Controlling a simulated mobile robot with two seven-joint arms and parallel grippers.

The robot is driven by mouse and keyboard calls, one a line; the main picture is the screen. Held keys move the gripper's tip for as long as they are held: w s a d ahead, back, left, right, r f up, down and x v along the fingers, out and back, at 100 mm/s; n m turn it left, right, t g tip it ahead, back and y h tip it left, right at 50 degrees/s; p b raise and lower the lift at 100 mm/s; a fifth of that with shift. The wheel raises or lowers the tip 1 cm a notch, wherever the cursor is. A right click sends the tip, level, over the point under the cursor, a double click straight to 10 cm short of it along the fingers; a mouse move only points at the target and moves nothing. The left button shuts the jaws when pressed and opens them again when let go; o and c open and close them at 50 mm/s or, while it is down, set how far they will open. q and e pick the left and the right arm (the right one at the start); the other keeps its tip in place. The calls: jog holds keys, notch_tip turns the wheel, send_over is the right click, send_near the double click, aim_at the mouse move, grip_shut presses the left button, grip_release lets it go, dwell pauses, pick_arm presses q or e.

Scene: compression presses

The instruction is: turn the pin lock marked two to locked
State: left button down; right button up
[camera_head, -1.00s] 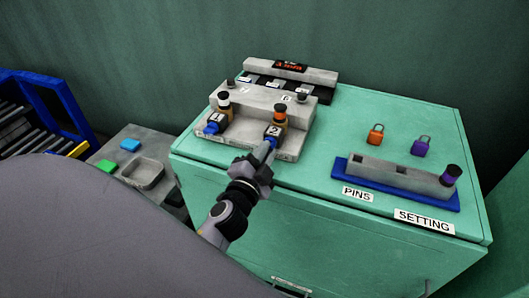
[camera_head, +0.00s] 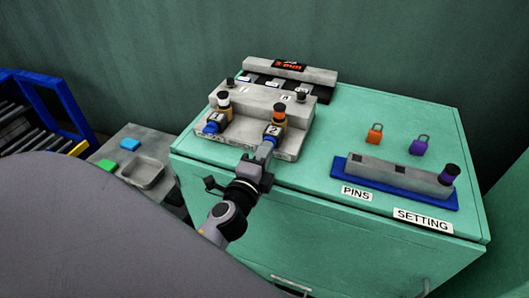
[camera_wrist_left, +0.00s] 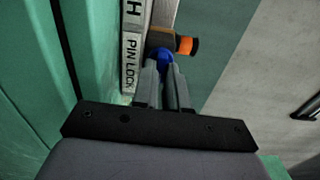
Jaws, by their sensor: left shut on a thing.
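The pin lock marked two is on the front of the grey block (camera_head: 240,103), below an orange pin with a black top (camera_head: 278,115). Its label "2" (camera_head: 273,129) shows above my left gripper (camera_head: 265,148). In the left wrist view my left gripper (camera_wrist_left: 167,66) is shut on the blue knob (camera_wrist_left: 164,56) of this lock, and the orange pin (camera_wrist_left: 187,46) is just beyond. My right gripper is not in view.
The block stands on a green cabinet (camera_head: 330,225). A blue tray (camera_head: 335,175) with a grey pin rack and a purple pin is at the right. Orange (camera_head: 375,134) and purple (camera_head: 420,145) padlocks lie behind it. A grey side table (camera_head: 125,143) is at the left.

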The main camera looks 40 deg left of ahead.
pick_arm(q)
jog(key=shift+r, duration=0.1)
dwell(0.3)
jog(key=c, duration=1.2)
grip_release()
jog(key=shift+o, duration=0.2)
jog(key=b+v, duration=0.2)
jog(key=v, duration=0.5)
